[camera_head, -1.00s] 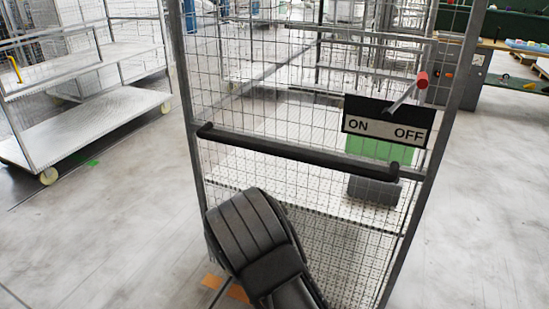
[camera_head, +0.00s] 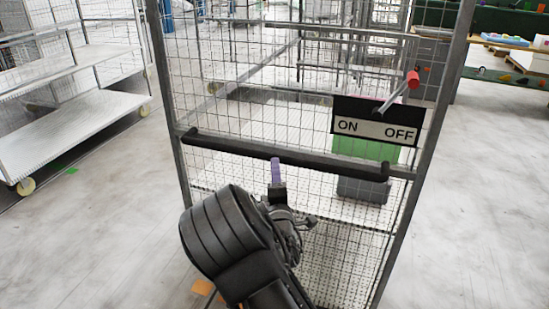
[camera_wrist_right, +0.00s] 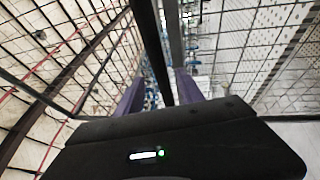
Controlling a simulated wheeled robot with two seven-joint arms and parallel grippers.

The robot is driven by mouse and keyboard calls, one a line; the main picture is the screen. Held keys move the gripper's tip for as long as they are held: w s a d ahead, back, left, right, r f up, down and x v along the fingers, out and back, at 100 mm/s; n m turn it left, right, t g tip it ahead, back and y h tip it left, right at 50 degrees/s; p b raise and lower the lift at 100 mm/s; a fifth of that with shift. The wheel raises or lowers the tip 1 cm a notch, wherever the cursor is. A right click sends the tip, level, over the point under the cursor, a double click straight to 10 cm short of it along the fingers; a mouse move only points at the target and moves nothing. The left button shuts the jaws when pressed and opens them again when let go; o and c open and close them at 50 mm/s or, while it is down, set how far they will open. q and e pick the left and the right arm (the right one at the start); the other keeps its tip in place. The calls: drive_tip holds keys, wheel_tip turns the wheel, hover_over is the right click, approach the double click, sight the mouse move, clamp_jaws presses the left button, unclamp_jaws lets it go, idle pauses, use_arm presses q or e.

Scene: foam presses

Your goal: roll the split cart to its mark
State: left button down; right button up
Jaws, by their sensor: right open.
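The cart (camera_head: 177,110) is a tall grey frame with wire mesh, standing upright in front of me. A black push bar (camera_head: 225,147) crosses it. An ON/OFF plate (camera_head: 376,131) and a lever with a red knob (camera_head: 413,79) are at its upper right. My right gripper (camera_head: 276,172) is open, its purple fingers at the bar near its middle. In the right wrist view the two purple fingers (camera_wrist_right: 160,80) stand apart, with the black bar (camera_wrist_right: 150,45) running between them; contact cannot be told. My left gripper is not in view.
Orange patches (camera_head: 203,287) lie on the floor by the cart's lower left, partly hidden by my arm. A green patch (camera_head: 72,170) lies further left. A white shelf trolley (camera_head: 75,120) stands at left, a workbench (camera_head: 510,62) at back right. Floor on the right is clear.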

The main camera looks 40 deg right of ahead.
drive_tip(key=p+x, duration=0.1)
drive_tip(key=x, duration=0.5)
drive_tip(key=shift+w+d, duration=0.2)
drive_tip(key=shift+w, duration=0.05)
drive_tip(key=shift+c, duration=0.6)
clamp_jaws()
idle(0.6)
